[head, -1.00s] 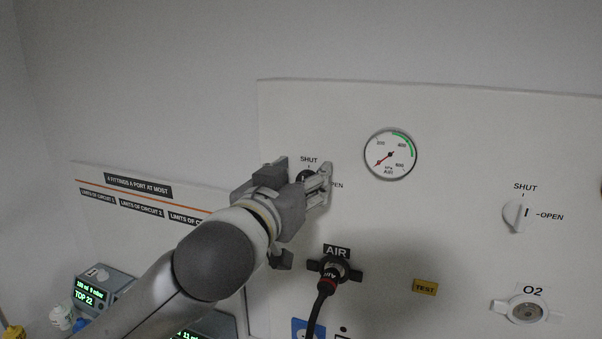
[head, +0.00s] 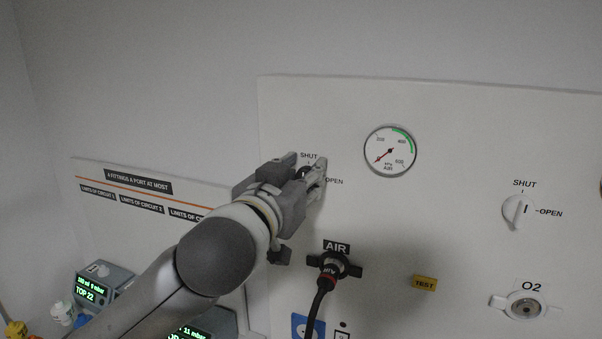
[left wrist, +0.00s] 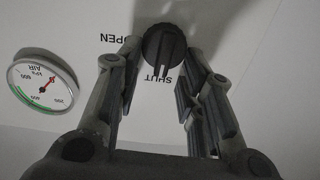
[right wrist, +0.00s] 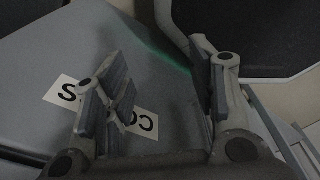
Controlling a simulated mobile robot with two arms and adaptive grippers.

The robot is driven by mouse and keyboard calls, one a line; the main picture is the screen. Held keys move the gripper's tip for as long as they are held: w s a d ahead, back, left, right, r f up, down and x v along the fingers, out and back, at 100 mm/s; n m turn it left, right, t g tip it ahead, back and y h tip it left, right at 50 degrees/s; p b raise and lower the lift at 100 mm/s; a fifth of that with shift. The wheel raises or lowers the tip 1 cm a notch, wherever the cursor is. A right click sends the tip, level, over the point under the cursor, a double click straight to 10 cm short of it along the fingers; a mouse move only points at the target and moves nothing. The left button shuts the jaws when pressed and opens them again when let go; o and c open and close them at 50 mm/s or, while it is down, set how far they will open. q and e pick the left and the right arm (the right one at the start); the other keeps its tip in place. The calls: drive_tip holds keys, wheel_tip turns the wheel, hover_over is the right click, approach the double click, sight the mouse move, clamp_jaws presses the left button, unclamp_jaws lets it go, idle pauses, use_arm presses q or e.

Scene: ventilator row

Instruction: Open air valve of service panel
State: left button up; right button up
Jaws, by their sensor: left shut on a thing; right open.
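The air valve is a round black knob (left wrist: 164,43) on the white service panel (head: 450,130). In the left wrist view its pointer mark is turned to the SHUT label, with OPEN off to one side. My left gripper (head: 308,172) is at the knob, shut on it with a finger on either side. In the head view the fingers hide most of the knob. The AIR gauge (head: 390,151) is right of the valve, its red needle at the low end. My right gripper (right wrist: 165,85) is open and empty, over a grey surface with a white label.
Below the valve a black hose plugs into the AIR port (head: 334,264). At the right are a white O2 valve knob (head: 516,211) and an O2 port (head: 527,306). A yellow TEST tag (head: 425,283) is between. Monitors (head: 98,287) stand at lower left.

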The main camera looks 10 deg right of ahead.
use_arm(q)
drive_tip(key=shift+s+d+f+m+p, duration=0.25)
drive_tip(key=shift+m+p, duration=0.4)
drive_tip(key=shift+m, duration=2.25)
drive_tip(key=shift+s+d+f+m+p, duration=0.1)
drive_tip(key=shift+d+f+m+p, duration=0.4)
drive_tip(key=shift+m, duration=2.4)
drive_tip(key=shift+s+f+m+p, duration=0.15)
drive_tip(key=shift+m+p, duration=0.7)
drive_tip(key=shift+m, duration=2.05)
drive_tip(key=o, duration=1)
drive_tip(key=shift+a, duration=0.1)
drive_tip(key=v, duration=1.2)
drive_tip(key=shift+w, duration=0.1)
